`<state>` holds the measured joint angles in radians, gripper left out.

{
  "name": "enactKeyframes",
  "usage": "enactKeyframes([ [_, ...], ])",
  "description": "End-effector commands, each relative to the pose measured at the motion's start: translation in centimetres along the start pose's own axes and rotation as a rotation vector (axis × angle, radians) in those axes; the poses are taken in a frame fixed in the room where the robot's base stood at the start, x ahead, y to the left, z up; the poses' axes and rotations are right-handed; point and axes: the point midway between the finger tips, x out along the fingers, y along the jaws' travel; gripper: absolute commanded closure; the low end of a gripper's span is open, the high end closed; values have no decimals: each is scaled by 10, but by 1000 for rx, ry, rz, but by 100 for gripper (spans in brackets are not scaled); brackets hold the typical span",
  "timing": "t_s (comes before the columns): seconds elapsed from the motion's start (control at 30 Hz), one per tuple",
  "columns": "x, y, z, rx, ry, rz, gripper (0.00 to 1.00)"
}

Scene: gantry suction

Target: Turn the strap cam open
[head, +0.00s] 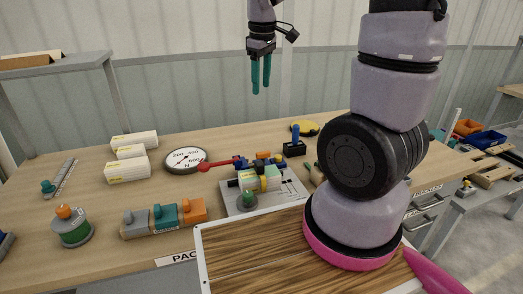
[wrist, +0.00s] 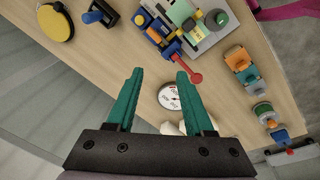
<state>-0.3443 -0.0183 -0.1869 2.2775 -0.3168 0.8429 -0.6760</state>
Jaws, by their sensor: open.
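A grey fixture plate (head: 292,190) lies on the bench, carrying a green and yellow block (head: 268,181) with blue and orange parts around it. A red lever (head: 220,163) with a round red knob sticks out of the blue part, toward the left, near the dial. It also shows in the wrist view (wrist: 184,66). No part is labelled as the strap cam; the red lever looks like its handle, but I cannot be sure. My gripper (head: 260,90) is open and empty, its green fingers pointing down, high above the back of the bench, apart from the fixture.
A round dial (head: 187,160) lies left of the fixture. White boxes (head: 128,168) stand further left. Grey, teal and orange blocks (head: 165,218) stand at the front left. A blue-handled black piece (head: 295,144) and a yellow disc (head: 306,127) are at the back. My arm covers the bench's right part.

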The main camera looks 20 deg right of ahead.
Motion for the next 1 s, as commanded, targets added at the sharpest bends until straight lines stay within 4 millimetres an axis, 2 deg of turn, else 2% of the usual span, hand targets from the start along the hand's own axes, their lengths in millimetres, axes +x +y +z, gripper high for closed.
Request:
enactKeyframes([
  [0.03,21,-1,-8,-97,-51,1,48],
  [0.2,86,0,-27,-443,-204,12,48],
  [0.3,119,-1,-34,-628,-286,13,48],
  [0.4,144,-2,-37,-769,-349,10,48],
  [0.57,165,-2,-40,-893,-402,5,48],
  [0.77,182,1,-34,-914,-413,3,48],
  [1.0,224,8,-18,-910,-413,2,48],
])
